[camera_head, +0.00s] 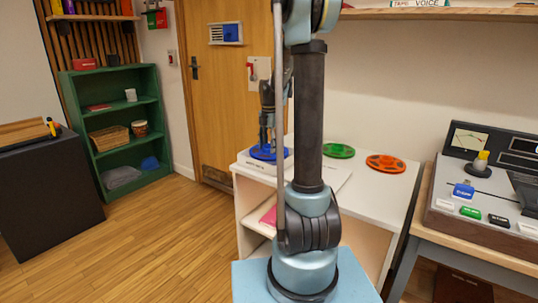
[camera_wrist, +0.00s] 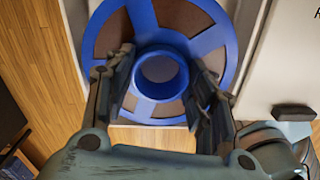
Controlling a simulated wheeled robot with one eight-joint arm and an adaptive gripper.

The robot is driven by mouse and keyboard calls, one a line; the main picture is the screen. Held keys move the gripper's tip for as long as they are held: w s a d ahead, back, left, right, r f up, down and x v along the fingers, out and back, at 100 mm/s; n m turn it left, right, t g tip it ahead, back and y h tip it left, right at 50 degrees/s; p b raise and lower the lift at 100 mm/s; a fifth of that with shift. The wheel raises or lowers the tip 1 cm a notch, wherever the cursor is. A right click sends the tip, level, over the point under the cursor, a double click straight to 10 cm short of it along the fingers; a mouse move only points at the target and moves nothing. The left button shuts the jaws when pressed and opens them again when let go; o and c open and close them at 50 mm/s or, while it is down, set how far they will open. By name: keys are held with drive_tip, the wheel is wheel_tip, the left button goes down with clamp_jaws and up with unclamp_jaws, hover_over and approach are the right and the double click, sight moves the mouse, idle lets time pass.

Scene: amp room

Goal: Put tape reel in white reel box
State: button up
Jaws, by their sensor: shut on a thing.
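A blue tape reel (camera_head: 258,153) is at the left end of the white table, over or on a white box (camera_head: 284,163) with dark lettering on its front. I cannot tell whether the reel lies inside the box or just above it. In the wrist view the reel (camera_wrist: 222,42) fills the upper middle, with brown showing between its spokes. My gripper (camera_wrist: 165,75) has a finger on each side of the reel's raised round hub and is shut on it. In the head view my gripper (camera_head: 267,146) points down at the reel, partly behind my arm.
A green reel (camera_head: 338,151) and an orange reel (camera_head: 386,164) lie farther right on the white table (camera_head: 375,190). A tape console (camera_head: 490,190) stands on a desk at the right. A green shelf (camera_head: 118,125) stands at the back left. The wooden floor between is clear.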

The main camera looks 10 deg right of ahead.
drive_tip(key=shift+a+f, duration=0.1)
drive_tip(key=shift+f, duration=1.8)
drive_tip(key=o, duration=1.3)
wheel_tip(320, 180, up, 12)
drive_tip(key=s+m, duration=0.6)
drive_tip(key=s, duration=0.5)
drive_tip(key=s+f+m+t, duration=0.1)
drive_tip(key=s+f+m, duration=0.5)
drive_tip(key=s+m, duration=0.3)
drive_tip(key=s+f+m+t, duration=0.1)
drive_tip(key=s+f+m, duration=0.5)
drive_tip(key=s, duration=1.1)
drive_tip(key=m, duration=0.3)
drive_tip(key=shift+d+f+m, duration=0.2)
drive_tip(key=shift+f+m, duration=0.1)
drive_tip(key=shift+f, duration=0.1)
